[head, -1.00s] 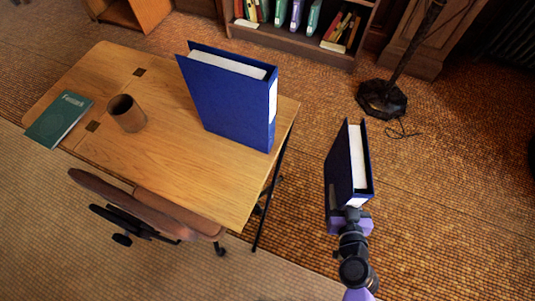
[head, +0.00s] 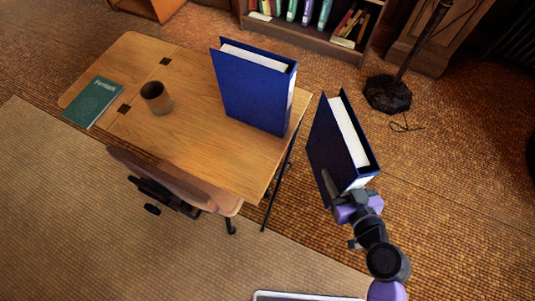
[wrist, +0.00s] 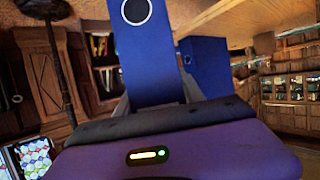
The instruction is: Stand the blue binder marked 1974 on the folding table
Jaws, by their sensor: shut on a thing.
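A blue binder (head: 338,140) is held in my gripper (head: 345,190), to the right of the folding table and apart from it. The binder is tilted, with its white pages facing up and right. In the wrist view its blue spine with a round finger hole (wrist: 145,50) rises from my gripper (wrist: 158,100). Another blue binder (head: 255,88) stands upright on the right part of the wooden folding table (head: 190,125); it also shows in the wrist view (wrist: 205,62). I cannot read 1974 on either binder.
A brown cup (head: 157,99) and a green book (head: 94,102) are on the table's left part. A chair (head: 170,180) stands at its front edge. A lamp base (head: 388,94) is on the floor at right. A bookshelf (head: 310,42) stands behind. The table's front middle is bare.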

